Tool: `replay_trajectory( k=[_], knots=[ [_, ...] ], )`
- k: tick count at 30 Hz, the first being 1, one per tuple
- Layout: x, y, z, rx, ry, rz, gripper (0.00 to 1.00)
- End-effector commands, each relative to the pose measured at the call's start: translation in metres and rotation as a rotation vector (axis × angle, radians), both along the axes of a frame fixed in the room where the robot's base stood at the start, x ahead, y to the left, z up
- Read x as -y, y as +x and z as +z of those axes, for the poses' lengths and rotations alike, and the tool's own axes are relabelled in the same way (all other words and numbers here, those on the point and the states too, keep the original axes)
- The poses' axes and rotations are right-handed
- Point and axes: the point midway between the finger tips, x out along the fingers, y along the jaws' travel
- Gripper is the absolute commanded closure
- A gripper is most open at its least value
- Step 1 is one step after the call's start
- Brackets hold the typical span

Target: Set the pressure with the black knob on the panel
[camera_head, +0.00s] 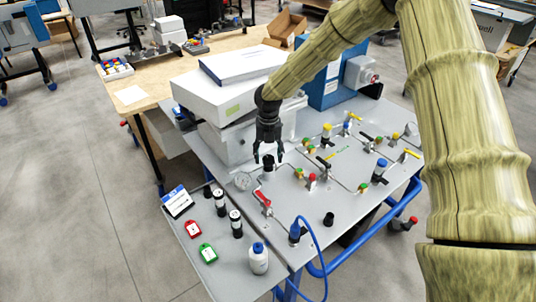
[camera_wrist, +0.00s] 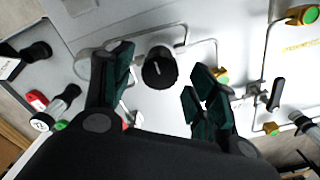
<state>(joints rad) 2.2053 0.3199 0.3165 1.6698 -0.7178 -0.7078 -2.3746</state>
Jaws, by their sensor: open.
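The black knob (camera_head: 268,162) stands on the grey panel (camera_head: 315,205), just right of a round pressure gauge (camera_head: 242,181). In the wrist view the knob (camera_wrist: 160,68) is round and black with a pale line on its top. My gripper (camera_head: 268,156) points down above the knob. In the wrist view my gripper (camera_wrist: 160,88) is open, with one finger to the left and one to the right of the knob. The knob lies a little beyond the line between the fingertips, and no contact shows.
A red-handled valve (camera_head: 264,201) and several small coloured fittings and pipes are on the panel. A white box (camera_head: 225,98) stands close behind my gripper.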

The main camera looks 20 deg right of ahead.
Motion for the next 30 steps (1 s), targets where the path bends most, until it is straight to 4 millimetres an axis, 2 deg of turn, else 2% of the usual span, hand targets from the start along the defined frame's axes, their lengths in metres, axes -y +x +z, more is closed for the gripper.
replay_trajectory(
  k=[5, 13, 18, 21, 30],
  knots=[
    [0.0003, -0.0005, -0.0075, -0.001, -0.001, 0.000, 0.42],
    [0.0004, -0.0004, -0.0084, 0.000, 0.000, -0.001, 0.42],
    [0.0004, -0.0004, -0.0082, 0.000, 0.000, -0.001, 0.73],
    [0.0005, -0.0005, -0.0082, -0.001, 0.000, -0.001, 0.88],
    [-0.0001, -0.0006, -0.0078, -0.001, 0.000, -0.031, 0.88]
  ],
)
